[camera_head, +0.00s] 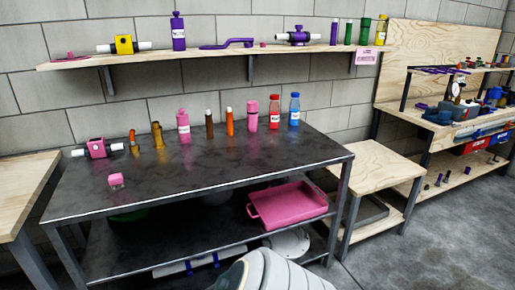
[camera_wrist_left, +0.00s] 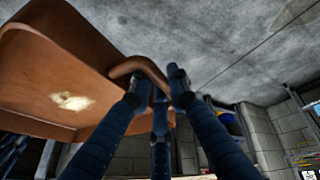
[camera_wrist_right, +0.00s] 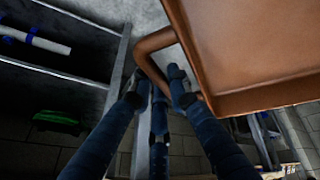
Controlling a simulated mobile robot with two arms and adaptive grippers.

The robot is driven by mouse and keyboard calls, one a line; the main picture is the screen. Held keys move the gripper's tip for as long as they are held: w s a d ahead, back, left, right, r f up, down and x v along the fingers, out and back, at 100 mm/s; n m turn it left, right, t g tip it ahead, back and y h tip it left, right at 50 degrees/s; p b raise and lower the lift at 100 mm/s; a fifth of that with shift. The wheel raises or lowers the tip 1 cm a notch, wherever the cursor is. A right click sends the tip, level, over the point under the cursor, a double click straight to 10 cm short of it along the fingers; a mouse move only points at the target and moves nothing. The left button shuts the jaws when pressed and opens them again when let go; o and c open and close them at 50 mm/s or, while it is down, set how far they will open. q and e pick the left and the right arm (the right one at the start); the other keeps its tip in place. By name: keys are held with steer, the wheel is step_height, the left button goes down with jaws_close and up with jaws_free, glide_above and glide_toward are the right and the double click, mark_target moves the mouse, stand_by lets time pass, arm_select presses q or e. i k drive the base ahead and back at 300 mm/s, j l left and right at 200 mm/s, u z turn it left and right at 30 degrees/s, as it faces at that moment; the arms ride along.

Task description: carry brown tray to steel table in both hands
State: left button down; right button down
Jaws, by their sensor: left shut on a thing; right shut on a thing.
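The brown tray (camera_wrist_left: 60,60) fills the upper left of the left wrist view and the upper right of the right wrist view (camera_wrist_right: 250,45). My left gripper (camera_wrist_left: 157,80) is shut on the tray's handle (camera_wrist_left: 138,65). My right gripper (camera_wrist_right: 157,80) is shut on the opposite handle (camera_wrist_right: 150,45). The tray and both grippers are out of the head view. The steel table (camera_head: 240,172), with a dark metal top, stands in front of me against the block wall. Its front part is mostly bare.
Several bottles, including a red one (camera_head: 274,112), line the table's back. A pink tray (camera_head: 288,205) lies on the lower shelf. Wooden tables stand left (camera_head: 25,185) and right (camera_head: 375,165).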

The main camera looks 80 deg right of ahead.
mark_target(225, 162)
steer(key=z, duration=1.55)
